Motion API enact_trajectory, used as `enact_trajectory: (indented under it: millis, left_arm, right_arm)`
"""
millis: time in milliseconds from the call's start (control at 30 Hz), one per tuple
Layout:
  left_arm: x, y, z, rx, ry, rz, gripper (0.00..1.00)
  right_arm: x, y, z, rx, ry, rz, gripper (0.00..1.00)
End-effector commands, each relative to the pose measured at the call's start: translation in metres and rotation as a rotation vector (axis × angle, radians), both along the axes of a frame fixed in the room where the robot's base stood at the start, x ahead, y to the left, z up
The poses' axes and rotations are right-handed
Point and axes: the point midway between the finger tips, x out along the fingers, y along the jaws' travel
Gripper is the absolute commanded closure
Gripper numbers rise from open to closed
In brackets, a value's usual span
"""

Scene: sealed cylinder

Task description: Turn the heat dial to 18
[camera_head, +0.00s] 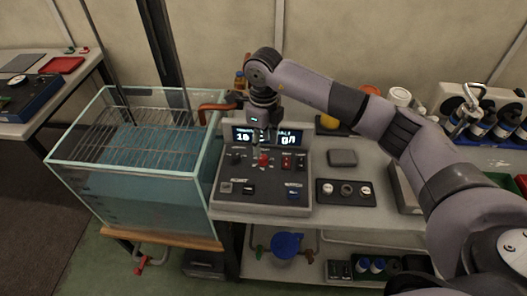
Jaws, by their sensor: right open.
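The control panel (262,188) is a grey sloped box beside the water tank. Its display (243,137) shows a left number that looks like 18, partly covered by my gripper, and a right reading like 0/1. A red knob (263,160) sits in the middle of the panel and a dark knob (236,158) to its left. The labels are too small to tell which one is the heat dial. My right gripper (262,148) points down, open, just above or around the red knob; contact cannot be told. My left gripper is out of view.
A glass tank (135,165) of water with a wire rack stands left of the panel. Red switches (287,162) sit right of the red knob. A dark tray with knobs (345,192) and a grey block (342,158) lie to the right.

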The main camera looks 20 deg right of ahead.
Motion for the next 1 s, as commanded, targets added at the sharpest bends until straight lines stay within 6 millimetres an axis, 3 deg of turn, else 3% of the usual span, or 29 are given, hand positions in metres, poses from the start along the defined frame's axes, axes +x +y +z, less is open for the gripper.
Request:
enact_trajectory:
  millis: [200, 400, 700, 1000]
  left_arm:
    - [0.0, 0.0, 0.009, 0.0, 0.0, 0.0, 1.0]
    - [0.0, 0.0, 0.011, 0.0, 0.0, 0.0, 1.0]
    - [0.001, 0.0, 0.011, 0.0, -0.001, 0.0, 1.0]
    - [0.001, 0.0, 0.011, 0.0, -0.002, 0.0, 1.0]
  right_arm:
    - [-0.001, 0.0, -0.038, 0.001, 0.003, -0.001, 0.57]
    - [0.0, 0.001, -0.055, 0.002, 0.001, 0.0, 0.57]
    - [0.0, 0.0, -0.058, 0.001, 0.0, 0.0, 0.57]
    - [0.0, 0.001, -0.058, 0.001, 0.0, 0.0, 0.77]
